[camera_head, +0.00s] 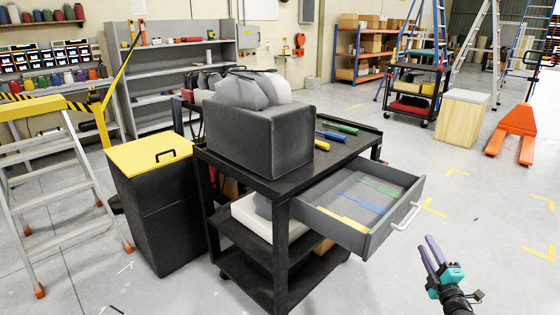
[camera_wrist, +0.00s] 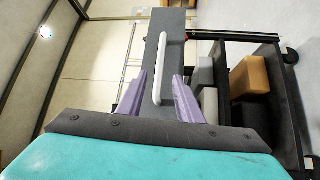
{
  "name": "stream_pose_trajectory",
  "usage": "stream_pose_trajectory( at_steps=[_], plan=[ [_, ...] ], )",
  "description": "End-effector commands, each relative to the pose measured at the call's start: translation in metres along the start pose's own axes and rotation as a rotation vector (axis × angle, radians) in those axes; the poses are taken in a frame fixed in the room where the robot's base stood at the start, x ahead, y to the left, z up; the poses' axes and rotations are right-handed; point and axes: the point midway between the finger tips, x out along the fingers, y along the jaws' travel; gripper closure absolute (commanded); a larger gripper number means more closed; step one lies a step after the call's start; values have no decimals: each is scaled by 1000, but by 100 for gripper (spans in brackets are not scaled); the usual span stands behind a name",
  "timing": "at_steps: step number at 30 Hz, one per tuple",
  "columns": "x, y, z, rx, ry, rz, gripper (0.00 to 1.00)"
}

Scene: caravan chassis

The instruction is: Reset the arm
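My gripper (camera_head: 430,241) is at the lower right of the head view, with two purple fingers and a teal body. It also shows in the wrist view (camera_wrist: 164,80), where the fingers stand apart with nothing held between them. The open grey drawer (camera_head: 319,213) sticks out of the black cart. Its white handle (camera_head: 407,217) is just left of my fingertips in the head view, with a small gap. In the wrist view the handle (camera_wrist: 157,70) lines up between the fingers, seemingly beyond them.
The black cart (camera_head: 281,187) carries a dark bin (camera_head: 257,141) with grey contents. A yellow-lidded black bin (camera_head: 152,157) and a stepladder (camera_head: 70,165) stand to its left. An orange pallet jack (camera_head: 515,130) and wooden box (camera_head: 462,116) are at right. Floor around my gripper is clear.

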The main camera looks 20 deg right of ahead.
Motion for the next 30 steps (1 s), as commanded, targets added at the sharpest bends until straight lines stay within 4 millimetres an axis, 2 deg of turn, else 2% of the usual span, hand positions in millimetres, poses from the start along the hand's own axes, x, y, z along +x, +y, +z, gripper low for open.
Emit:
stream_pose_trajectory(
  at_steps=[5, 11, 15, 20, 26, 30],
  plan=[
    [8, -11, -5, 39, -29, -18, 67],
    [27, -47, -16, 154, -125, -78, 67],
    [38, -82, -30, 253, -209, -142, 67],
    [41, -126, -49, 362, -308, -228, 67],
    [33, -185, -80, 485, -432, -357, 67],
    [19, -226, -106, 559, -521, -457, 67]
  ],
)
